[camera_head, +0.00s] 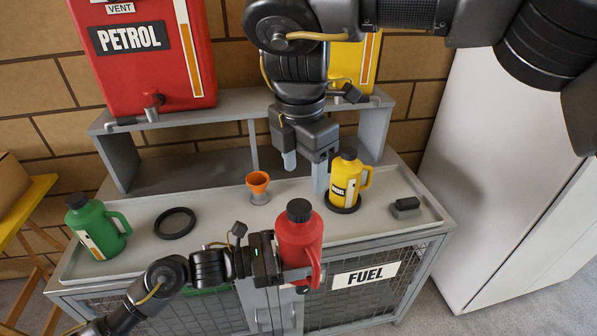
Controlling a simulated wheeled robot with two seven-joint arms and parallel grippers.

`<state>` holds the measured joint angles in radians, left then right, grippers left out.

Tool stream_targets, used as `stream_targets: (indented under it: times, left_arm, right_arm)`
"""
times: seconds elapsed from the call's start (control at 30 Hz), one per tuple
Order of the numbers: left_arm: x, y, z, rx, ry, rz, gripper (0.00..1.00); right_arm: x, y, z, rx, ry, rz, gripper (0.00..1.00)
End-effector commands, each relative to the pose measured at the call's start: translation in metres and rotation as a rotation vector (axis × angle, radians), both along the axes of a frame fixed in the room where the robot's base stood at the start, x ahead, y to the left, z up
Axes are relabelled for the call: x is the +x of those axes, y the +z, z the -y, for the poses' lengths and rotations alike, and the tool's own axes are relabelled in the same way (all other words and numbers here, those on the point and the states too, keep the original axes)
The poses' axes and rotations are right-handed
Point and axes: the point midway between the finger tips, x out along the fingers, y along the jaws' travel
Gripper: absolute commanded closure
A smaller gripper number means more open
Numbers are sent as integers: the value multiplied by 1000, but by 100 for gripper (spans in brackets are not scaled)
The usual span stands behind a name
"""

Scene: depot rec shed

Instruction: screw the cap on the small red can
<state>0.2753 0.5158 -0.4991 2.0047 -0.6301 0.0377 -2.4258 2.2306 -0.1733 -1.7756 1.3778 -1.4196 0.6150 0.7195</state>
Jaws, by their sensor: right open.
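The small red can (300,242) stands out at the bench's front edge, upright, its handle toward the lower right. A black cap (299,210) sits on its top; how tight it is I cannot tell. My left gripper (279,262) comes in from the left and is shut on the red can, its fingers partly hidden. My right gripper (305,174) is open and empty, pointing down above and behind the cap, apart from it.
A yellow can (343,183) stands on a black ring right of the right gripper. An orange funnel (258,186), an empty black ring (175,223) and a green can (97,228) are to the left. A dark block (405,206) lies at right. A red petrol tank (145,60) stands behind.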

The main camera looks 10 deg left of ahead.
Motion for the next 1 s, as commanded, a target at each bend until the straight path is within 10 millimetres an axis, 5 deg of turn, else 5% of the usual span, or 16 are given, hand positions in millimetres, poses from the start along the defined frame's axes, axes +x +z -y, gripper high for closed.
stream_targets:
  times: [0.3,0.5,1.0]
  left_arm:
    - [0,2,0,-5,0,5,80]
    - [0,2,0,-4,0,5,80]
    - [0,2,0,-5,0,5,80]
  right_arm:
    - [-2,13,0,-40,684,-43,41]
    - [-9,10,-5,-20,993,-88,41]
    - [-11,9,-6,-17,1100,-97,41]
